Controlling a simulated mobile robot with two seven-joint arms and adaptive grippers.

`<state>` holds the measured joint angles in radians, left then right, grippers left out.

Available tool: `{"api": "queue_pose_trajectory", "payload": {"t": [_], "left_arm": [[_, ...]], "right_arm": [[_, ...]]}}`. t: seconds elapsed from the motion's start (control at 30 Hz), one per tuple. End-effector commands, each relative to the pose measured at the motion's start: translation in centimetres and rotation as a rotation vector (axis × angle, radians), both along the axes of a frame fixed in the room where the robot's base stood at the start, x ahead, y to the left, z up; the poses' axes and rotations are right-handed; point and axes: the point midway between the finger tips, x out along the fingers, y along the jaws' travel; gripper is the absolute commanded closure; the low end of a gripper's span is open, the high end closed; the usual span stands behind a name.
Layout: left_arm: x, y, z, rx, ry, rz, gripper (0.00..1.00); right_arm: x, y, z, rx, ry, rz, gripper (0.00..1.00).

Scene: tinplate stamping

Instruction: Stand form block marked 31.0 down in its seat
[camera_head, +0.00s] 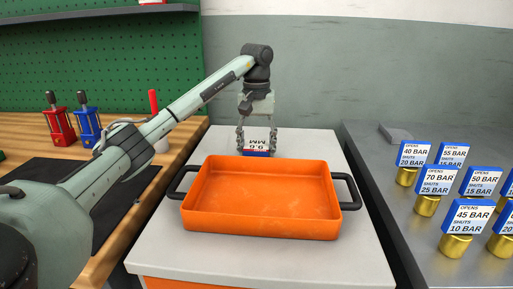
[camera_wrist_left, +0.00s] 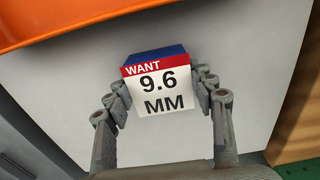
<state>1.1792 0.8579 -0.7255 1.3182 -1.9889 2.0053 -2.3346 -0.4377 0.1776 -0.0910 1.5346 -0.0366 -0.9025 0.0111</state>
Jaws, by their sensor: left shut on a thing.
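My left gripper (camera_head: 257,146) is over the far part of the grey-white table top, behind the orange tray. It is shut on a small block with a red, white and blue label (camera_head: 256,153). In the left wrist view the label (camera_wrist_left: 158,93) reads "WANT 9.6 MM", and the fingers (camera_wrist_left: 162,97) grip it at its two sides. I cannot tell whether the block touches the table top. I see no form block marked 31.0 and no seat for one in these frames. My right gripper is not in view.
An orange tray (camera_head: 262,228) with black handles stands empty on the table (camera_head: 160,247). A wooden bench at left holds a red device (camera_head: 58,122), a blue device (camera_head: 87,124) and a dark mat. A grey bench (camera_head: 405,215) at right holds several brass pieces with blue-and-white pressure labels.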

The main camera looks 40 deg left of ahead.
Motion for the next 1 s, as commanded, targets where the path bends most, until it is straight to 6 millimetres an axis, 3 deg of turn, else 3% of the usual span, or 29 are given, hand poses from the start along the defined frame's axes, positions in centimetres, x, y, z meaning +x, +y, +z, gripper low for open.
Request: {"api": "queue_pose_trajectory", "payload": {"t": [0.03, 0.07, 0.2, 0.63, 1.0], "left_arm": [[0.0, 0.0, -0.1, 0.001, 0.001, 0.000, 0.82], [0.0, 0.0, -0.1, 0.001, 0.001, 0.000, 0.42], [0.0, 0.0, -0.1, 0.001, 0.001, 0.000, 0.25], [0.1, 0.0, 0.8, 0.002, -0.003, 0.000, 0.25], [0.0, 0.1, 7.5, 0.002, -0.005, 0.002, 0.25]], "right_arm": [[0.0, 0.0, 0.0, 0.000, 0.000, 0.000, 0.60], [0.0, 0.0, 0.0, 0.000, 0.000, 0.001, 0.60], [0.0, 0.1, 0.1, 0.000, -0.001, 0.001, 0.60], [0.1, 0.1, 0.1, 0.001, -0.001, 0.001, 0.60], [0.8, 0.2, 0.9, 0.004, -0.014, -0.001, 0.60]]}}
